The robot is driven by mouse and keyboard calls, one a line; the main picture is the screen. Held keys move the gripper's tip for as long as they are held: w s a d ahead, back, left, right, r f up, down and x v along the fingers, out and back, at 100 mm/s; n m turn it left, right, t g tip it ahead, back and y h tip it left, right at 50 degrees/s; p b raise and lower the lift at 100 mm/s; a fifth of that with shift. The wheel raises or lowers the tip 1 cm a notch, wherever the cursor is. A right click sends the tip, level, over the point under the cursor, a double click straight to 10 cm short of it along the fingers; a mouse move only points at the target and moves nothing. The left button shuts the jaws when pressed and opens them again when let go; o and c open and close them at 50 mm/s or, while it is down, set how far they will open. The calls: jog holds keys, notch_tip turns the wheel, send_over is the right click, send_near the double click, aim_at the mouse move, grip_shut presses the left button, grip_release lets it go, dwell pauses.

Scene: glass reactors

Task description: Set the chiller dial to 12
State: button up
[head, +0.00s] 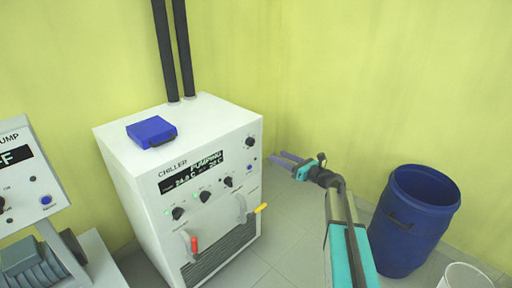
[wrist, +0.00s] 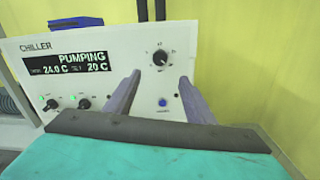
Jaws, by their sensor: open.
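The chiller (head: 135,185) is a white cabinet with a dark display (head: 192,172) that reads PUMPING, 24.0 C and 20 C. The display also shows in the wrist view (wrist: 68,63). A black dial (head: 250,142) with a printed scale sits at the panel's upper right; in the wrist view the dial (wrist: 160,58) is just above and between my fingertips. The scale numbers are too small to read surely. My gripper (head: 278,156) is open and empty, its purple fingers pointing at the panel, with the dial not gripped. In the wrist view my gripper (wrist: 160,77) straddles the area below the dial.
More black knobs (head: 205,196) line the panel's lower part. A blue button (wrist: 163,102) is below the dial. Red (head: 194,245) and yellow (head: 261,208) valve handles stick out below. A blue box (head: 151,130) lies on top. A blue drum (head: 405,225) stands right.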

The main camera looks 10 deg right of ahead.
aim_at(252, 144)
jog(key=shift+w+a, duration=0.1)
jog(key=p+x, duration=0.1)
jog(key=x, duration=1.2)
jog(key=shift+w+a+f+p, duration=0.1)
jog(key=shift+w+a+p, duration=0.1)
jog(key=shift+p, duration=0.15)
jog(key=shift+c, duration=0.2)
jog(key=c, duration=1)
jog(key=shift+a, duration=0.15)
